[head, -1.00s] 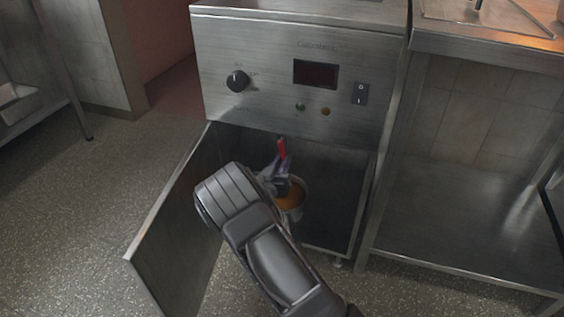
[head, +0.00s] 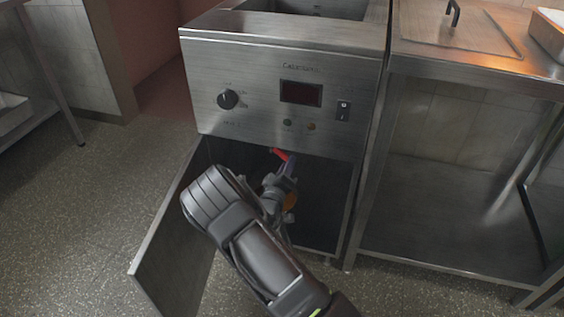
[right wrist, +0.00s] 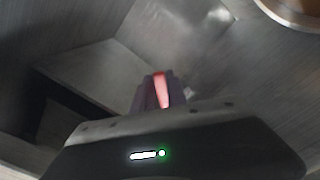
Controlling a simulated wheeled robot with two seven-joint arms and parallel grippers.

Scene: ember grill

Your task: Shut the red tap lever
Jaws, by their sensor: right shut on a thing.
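The red tap lever (head: 279,153) is in the upper part of the open cabinet under the fryer, in the head view. It slants, its visible end pointing up and left. My right gripper (head: 287,169) reaches into the cabinet and is shut on the lever. In the right wrist view the red lever (right wrist: 161,91) shows between the dark fingertips (right wrist: 158,98). The tap body is hidden in the head view. My left gripper is not in view.
The cabinet door (head: 170,232) hangs open at the left. A steel table (head: 455,72) stands at the right. The floor at the left is clear.

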